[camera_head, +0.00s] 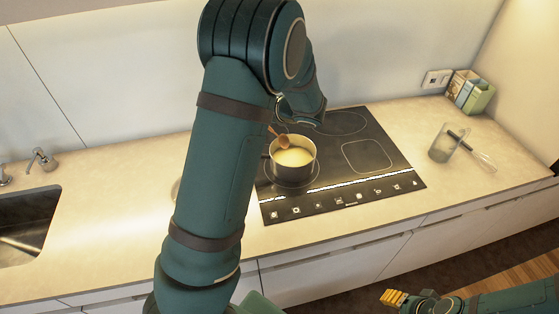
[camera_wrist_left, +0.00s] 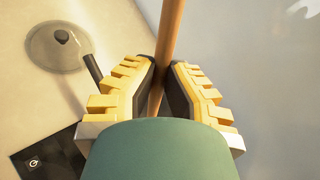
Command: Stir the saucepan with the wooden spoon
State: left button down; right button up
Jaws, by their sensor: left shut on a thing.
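The saucepan (camera_head: 307,165) stands on the black hob and holds a pale yellow content. The wooden spoon (camera_head: 283,141) has its bowl at the pan's back left, over the opening; I cannot tell whether it touches the content. Its handle runs up left behind my arm. In the left wrist view, my left gripper (camera_wrist_left: 166,92) is shut on the spoon's handle (camera_wrist_left: 170,35). That gripper is hidden behind my arm in the head view. My right gripper (camera_head: 394,298) is low at the right, away from the counter; its opening is unclear.
The hob (camera_head: 385,160) has free room right of the pan. A glass container (camera_head: 443,146) and a whisk (camera_head: 480,157) are farther right, with small boxes (camera_head: 470,92) behind. A lid (camera_wrist_left: 58,48) lies on the counter. The sink (camera_head: 25,225) is at the left.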

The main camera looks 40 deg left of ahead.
pick_arm(q)
jog(key=shift+r, duration=0.1)
notch_tip(320, 180, up, 2)
jog(key=shift+r, duration=0.9)
